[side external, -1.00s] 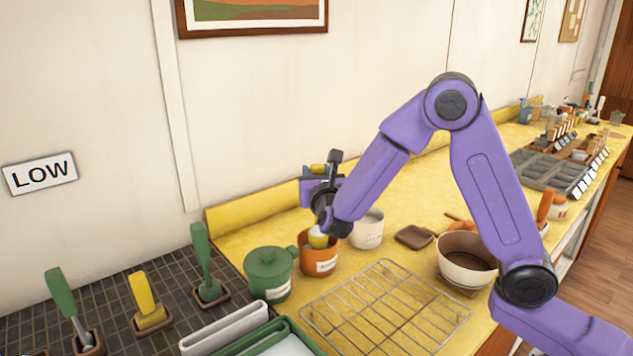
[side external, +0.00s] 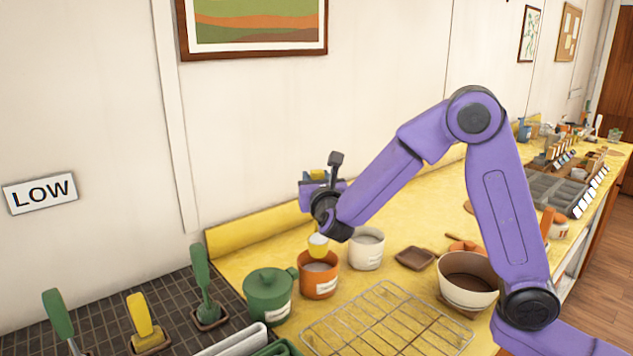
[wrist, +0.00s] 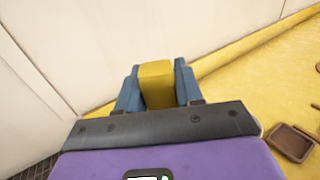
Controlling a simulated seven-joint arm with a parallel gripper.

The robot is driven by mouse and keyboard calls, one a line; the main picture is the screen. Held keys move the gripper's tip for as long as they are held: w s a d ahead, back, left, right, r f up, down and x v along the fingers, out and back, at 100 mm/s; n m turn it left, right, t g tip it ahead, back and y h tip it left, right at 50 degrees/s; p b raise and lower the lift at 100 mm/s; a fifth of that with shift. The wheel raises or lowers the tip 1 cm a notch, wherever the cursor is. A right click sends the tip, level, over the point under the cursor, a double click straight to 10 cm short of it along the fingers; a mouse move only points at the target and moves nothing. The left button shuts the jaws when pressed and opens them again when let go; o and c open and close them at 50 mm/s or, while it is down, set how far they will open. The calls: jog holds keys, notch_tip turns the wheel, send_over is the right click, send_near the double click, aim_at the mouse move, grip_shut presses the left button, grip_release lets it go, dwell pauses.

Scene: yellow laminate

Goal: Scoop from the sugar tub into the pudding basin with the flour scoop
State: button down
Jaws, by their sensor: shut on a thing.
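My gripper (side external: 316,178) is shut on the yellow handle of the flour scoop (side external: 318,245). In the wrist view the blue fingers clasp the scoop's yellow handle (wrist: 156,84). The scoop hangs just above the mouth of an orange tub (side external: 319,284), and pale stuff shows at its top. The orange tub holds pale contents; a white tub (side external: 366,254) beside it also holds pale contents. Their labels are too small to read, so I cannot tell which is the sugar tub. A cream bowl with a brown inside, apparently the pudding basin (side external: 467,292), stands at the right.
A wire rack (side external: 385,322) lies in front, between the tubs and the basin. A lidded green pot (side external: 268,297) stands left of the orange tub. A small brown dish (side external: 415,258) lies between the white tub and the basin. My arm arches over the right side.

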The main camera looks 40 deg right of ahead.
jog(key=shift+w+d+r, duration=0.1)
jog(key=shift+w+r, duration=0.1)
jog(key=shift+r, duration=0.95)
jog(key=shift+w+d+r, duration=0.1)
jog(key=shift+w+r, duration=0.05)
jog(key=shift+r, duration=1)
jog(key=s+d+r+n+t+y, duration=0.1)
jog(key=s+d+r+n+y, duration=0.2)
jog(key=s+r, duration=0.4)
jog(key=s+d+r+n+t+y, duration=0.1)
jog(key=s+d+r+n+y, duration=0.2)
jog(key=s+d+r+y, duration=0.3)
jog(key=s+d+r, duration=0.1)
jog(key=s+d, duration=0.1)
jog(key=s, duration=0.1)
jog(key=shift+r, duration=0.15)
jog(key=shift+s+d, duration=0.1)
jog(key=shift+d, duration=0.1)
